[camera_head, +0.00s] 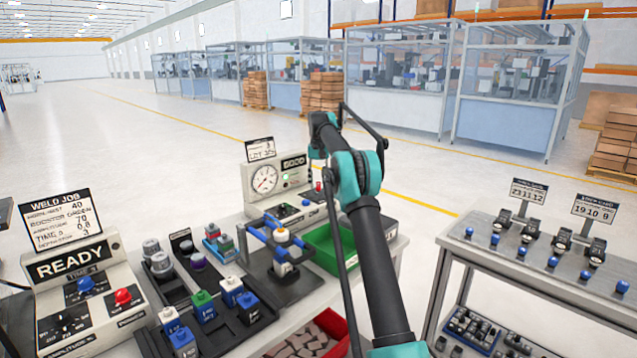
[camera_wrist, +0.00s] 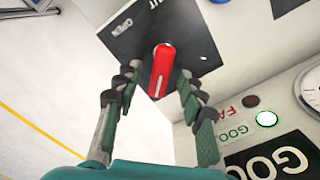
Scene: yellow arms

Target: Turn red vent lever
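The red vent lever (camera_wrist: 162,68) is in the middle of the wrist view, on a black plate (camera_wrist: 115,38) with partly readable white lettering, including "OPEN". In the head view the lever is a small red spot (camera_head: 318,186) on the right side of the white gauge box (camera_head: 252,190). My gripper (camera_wrist: 158,85) is open, with one finger on each side of the lever. Gaps show between the lever and both fingers, so it is not gripped. In the head view my arm hides part of this area.
The gauge box has a "GOOD" display (camera_wrist: 285,158) and a lit green lamp (camera_wrist: 266,118). A green bin (camera_head: 322,240) and a blue clamp fixture (camera_head: 262,235) stand in front of it. A weld control box (camera_head: 85,285) is at left. A grey side table (camera_head: 535,282) is at right.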

